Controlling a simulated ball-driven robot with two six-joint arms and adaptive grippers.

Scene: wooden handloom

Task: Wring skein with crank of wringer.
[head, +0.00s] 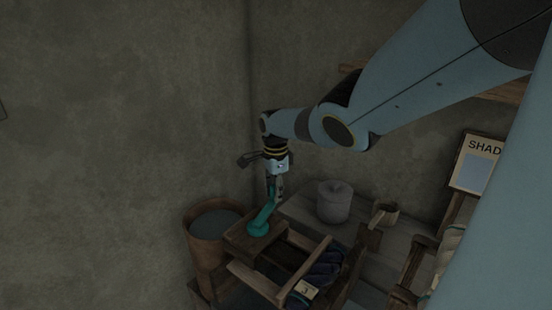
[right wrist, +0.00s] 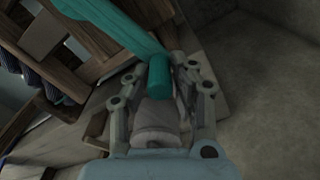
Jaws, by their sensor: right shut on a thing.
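The teal crank (head: 262,222) stands on the wooden wringer (head: 240,238) in the head view, its arm slanting up to the right. My right gripper (head: 273,190) hangs above it, pointing down, and is shut on the crank's handle. In the right wrist view the teal handle (right wrist: 159,80) lies between the fingers of my right gripper (right wrist: 176,88). A dark blue skein (head: 318,272) lies in the wooden frame to the right of the crank, with a small tag on it. My left gripper is not in view.
A brown tub (head: 206,240) of dark liquid stands left of the wringer. Walls rise close behind.

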